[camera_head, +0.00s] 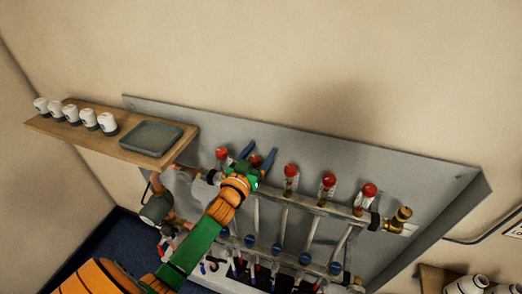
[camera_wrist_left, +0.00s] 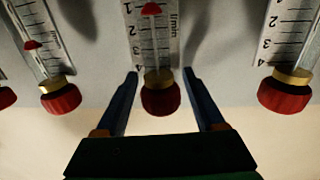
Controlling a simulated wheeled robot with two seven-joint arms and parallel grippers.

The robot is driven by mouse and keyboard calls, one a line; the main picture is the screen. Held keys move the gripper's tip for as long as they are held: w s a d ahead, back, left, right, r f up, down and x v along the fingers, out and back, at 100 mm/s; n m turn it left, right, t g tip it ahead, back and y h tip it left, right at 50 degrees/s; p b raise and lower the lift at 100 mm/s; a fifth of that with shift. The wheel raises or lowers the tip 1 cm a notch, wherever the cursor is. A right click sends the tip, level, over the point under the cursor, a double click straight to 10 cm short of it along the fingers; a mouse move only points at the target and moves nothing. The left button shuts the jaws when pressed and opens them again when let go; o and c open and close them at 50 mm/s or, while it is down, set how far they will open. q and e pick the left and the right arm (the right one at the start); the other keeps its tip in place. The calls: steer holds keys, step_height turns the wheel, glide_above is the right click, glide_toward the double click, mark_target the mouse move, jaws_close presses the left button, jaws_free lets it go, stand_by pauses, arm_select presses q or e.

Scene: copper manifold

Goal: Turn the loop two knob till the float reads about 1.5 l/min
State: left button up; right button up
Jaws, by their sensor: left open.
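A row of flow meters with red knobs runs along the manifold. My left gripper (camera_head: 258,155) is open at the second knob (camera_head: 255,159) from the left. In the left wrist view, which shows the row upside down, this red knob (camera_wrist_left: 160,99) lies between the two blue fingers, with a gap visible on each side. Its meter's red float (camera_wrist_left: 151,9) sits near the 1 mark of the l/min scale (camera_wrist_left: 158,40). The neighbouring knobs (camera_wrist_left: 60,98) and (camera_wrist_left: 285,95) stand clear of the fingers. My right gripper is not in view.
A wooden shelf (camera_head: 68,135) with several white-and-dark cups (camera_head: 73,113) and a grey-green tray (camera_head: 150,138) juts out at the left. A brass valve (camera_head: 399,219) ends the manifold at the right. The wall above the grey back panel (camera_head: 420,176) is bare.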

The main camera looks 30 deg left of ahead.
arm_select(q)
steer(key=shift+s, duration=0.15)
steer(key=shift+s+r, duration=0.1)
jaws_close()
steer(key=shift+a+n+y+b, duration=0.15)
steer(key=shift+n+y, duration=0.25)
steer(key=shift+y, duration=0.2)
steer(key=shift+a+n+y+b, duration=0.15)
steer(key=shift+n+y, duration=0.25)
steer(key=shift+y, duration=0.2)
jaws_free()
